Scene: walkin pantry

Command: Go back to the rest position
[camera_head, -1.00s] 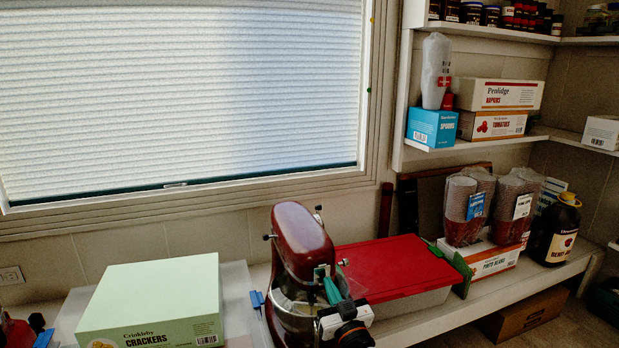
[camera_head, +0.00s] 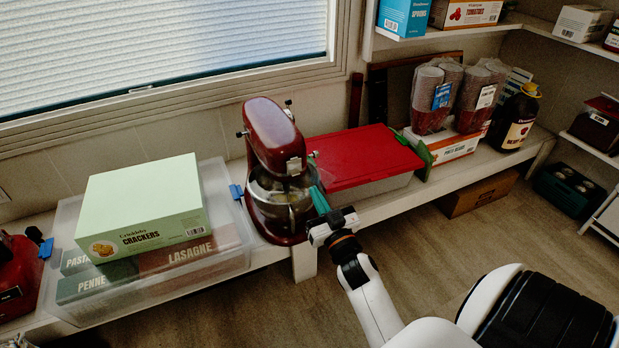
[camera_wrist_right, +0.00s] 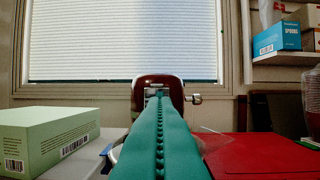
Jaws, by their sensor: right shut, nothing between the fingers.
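My right gripper (camera_head: 319,200) has green fingers and reaches in from the lower right in the head view. Its fingers are closed together with nothing between them, beside the red stand mixer (camera_head: 278,165) on the bench. In the right wrist view the shut green fingers (camera_wrist_right: 160,135) point at the mixer (camera_wrist_right: 158,85), which stands behind them. I cannot tell whether they touch it. My left gripper does not show in the head view.
A green crackers box (camera_head: 145,205) sits on a clear bin (camera_head: 235,262) of pasta boxes at left. A red-lidded bin (camera_head: 365,155) stands right of the mixer. Stacked cups (camera_head: 432,95) and a dark jug (camera_head: 517,115) are farther right. The floor (camera_head: 440,235) before the bench shows open.

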